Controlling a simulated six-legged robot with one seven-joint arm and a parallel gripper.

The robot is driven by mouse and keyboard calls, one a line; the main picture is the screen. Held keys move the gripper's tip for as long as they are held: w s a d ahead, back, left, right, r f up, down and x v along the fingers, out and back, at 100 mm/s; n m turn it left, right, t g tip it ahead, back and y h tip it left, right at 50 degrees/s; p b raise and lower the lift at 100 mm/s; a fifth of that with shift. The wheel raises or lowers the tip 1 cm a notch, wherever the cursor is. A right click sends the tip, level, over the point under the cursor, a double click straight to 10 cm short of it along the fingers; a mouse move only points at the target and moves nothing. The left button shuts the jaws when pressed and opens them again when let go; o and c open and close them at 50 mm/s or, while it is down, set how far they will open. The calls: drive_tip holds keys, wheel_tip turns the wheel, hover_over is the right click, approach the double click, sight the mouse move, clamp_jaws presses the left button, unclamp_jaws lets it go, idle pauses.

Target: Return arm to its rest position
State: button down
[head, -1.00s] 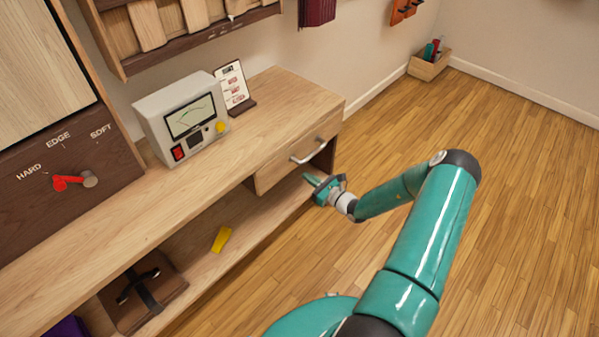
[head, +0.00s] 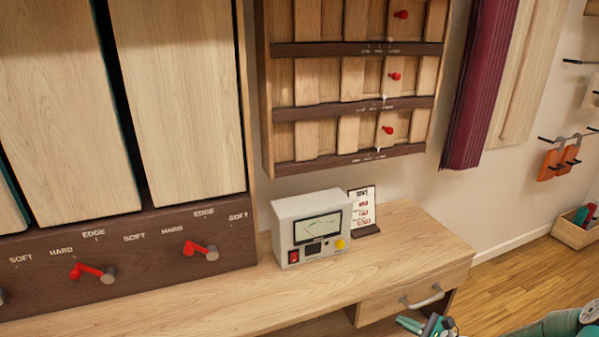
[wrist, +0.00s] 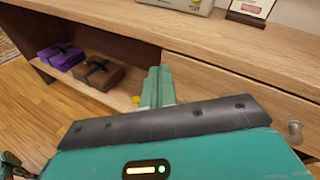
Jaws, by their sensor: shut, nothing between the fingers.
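My teal gripper (head: 425,324) shows at the bottom edge of the head view, just below the handle (head: 422,297) of the desk drawer (head: 400,300). In the wrist view its fingers (wrist: 158,88) are together with nothing between them, in front of the wooden desk. The drawer handle also shows at the right of the wrist view (wrist: 295,130). Part of my teal arm (head: 560,325) shows at the bottom right of the head view; the rest is out of frame.
A grey meter box (head: 308,230) and a small card stand (head: 363,212) stand on the desk (head: 200,295). Purple (wrist: 60,57) and brown (wrist: 97,72) strapped cases lie on the lower shelf. Red levers line the left panel (head: 130,260).

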drive_tip(key=s+a+r+n+g+h, duration=0.2)
drive_tip(key=s+a+r+n+g, duration=0.3)
drive_tip(key=a+r+n, duration=0.3)
drive_tip(key=s+a+r+n+g+h, duration=0.2)
drive_tip(key=s+a+r+n+g, duration=0.35)
drive_tip(key=r, duration=0.35)
drive_tip(key=s+a+r+n+t+h, duration=0.1)
drive_tip(key=s+r+n+t+h, duration=0.3)
drive_tip(key=s+r+n+h, duration=0.3)
drive_tip(key=s+r+n, duration=0.3)
drive_tip(key=s+r, duration=0.4)
drive_tip(key=r, duration=0.1)
drive_tip(key=shift+s+a+t, duration=0.15)
drive_tip(key=shift+s+t, duration=0.15)
drive_tip(key=shift+t, duration=0.05)
